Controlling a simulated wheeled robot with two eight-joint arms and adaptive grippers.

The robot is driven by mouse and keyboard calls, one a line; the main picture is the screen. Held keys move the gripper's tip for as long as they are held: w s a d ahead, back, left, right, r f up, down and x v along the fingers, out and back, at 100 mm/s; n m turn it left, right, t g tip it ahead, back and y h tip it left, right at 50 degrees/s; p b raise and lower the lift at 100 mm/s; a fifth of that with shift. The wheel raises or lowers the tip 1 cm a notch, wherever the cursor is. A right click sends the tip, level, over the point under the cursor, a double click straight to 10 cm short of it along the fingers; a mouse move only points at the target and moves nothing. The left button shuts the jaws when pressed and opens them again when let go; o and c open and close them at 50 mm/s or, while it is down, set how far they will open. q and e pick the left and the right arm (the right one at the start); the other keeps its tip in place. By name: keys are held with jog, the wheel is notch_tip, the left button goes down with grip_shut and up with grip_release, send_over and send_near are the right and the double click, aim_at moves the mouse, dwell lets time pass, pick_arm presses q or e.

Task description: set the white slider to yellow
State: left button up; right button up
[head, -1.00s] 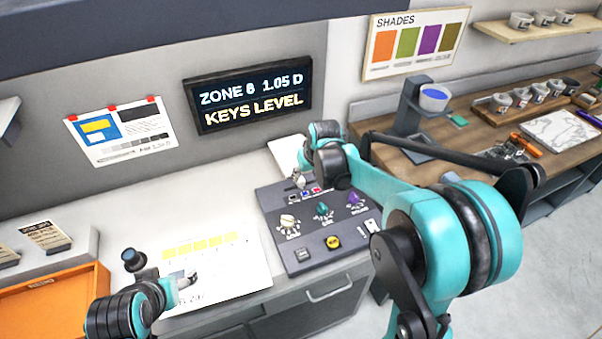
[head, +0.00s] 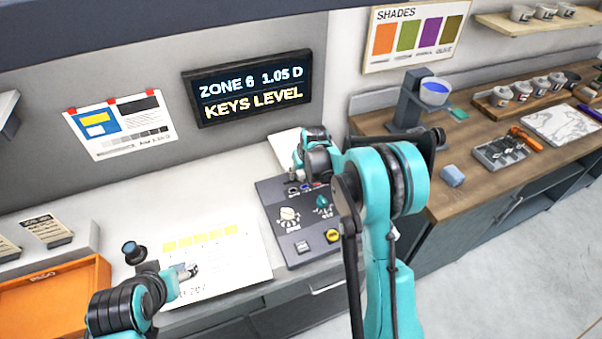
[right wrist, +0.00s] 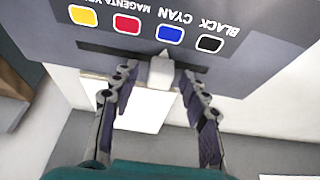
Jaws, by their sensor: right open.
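The white slider (right wrist: 162,69) sits in a dark slot on the grey control panel (right wrist: 262,40). It stands closest to the blue mark (right wrist: 169,33), labelled cyan. The yellow mark (right wrist: 84,16) is at the left end of the row in the right wrist view, past the red magenta mark (right wrist: 127,22). My right gripper (right wrist: 159,74) is open, a fingertip on either side of the slider, with gaps visible. In the head view, my right arm hides the slider and part of the panel (head: 268,192). My left gripper (head: 190,270) is over the white sheet, its jaws unclear.
The panel also carries a white knob (head: 289,217), a teal knob (head: 322,203) and a yellow button (head: 333,236). A wall display (head: 250,90) reads "KEYS LEVEL". A white sheet (head: 235,262) lies left of the panel, an orange tray (head: 85,270) further left.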

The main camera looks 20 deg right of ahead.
grip_shut()
jog(key=d, duration=0.6)
jog(key=w+d, duration=0.1)
jog(key=d, duration=0.2)
jog(key=shift+d+b, duration=0.15)
jog(key=shift+b, duration=0.2)
jog(key=shift+c, duration=1.6)
grip_release()
jog(key=o, duration=0.3)
jog(key=shift+d, duration=0.1)
